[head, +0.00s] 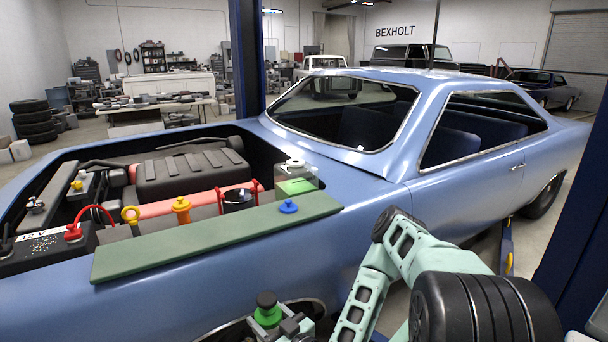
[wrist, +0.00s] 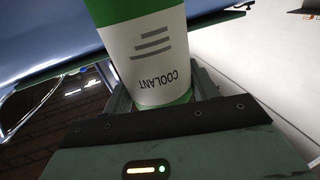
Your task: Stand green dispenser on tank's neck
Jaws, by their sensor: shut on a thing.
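The green dispenser (head: 267,311) has a black top and shows upright at the bottom of the head view, low beside the car's flank. In the wrist view the dispenser (wrist: 150,55) is green and white with the word COOLANT on its label. My gripper (head: 285,329) is shut on it; in the wrist view the jaws (wrist: 160,98) sit on either side of its body. The tank (head: 298,184) is translucent with green liquid low inside, at the right rear of the engine bay. Its pale neck (head: 295,163) is on top, apart from the dispenser.
A green mat (head: 215,238) lies along the car's fender, with a blue cap (head: 288,206) on it. A red-framed dark reservoir (head: 238,198), a yellow-orange cap (head: 181,209) and a battery (head: 45,248) are left of the tank. A blue post (head: 246,60) rises behind.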

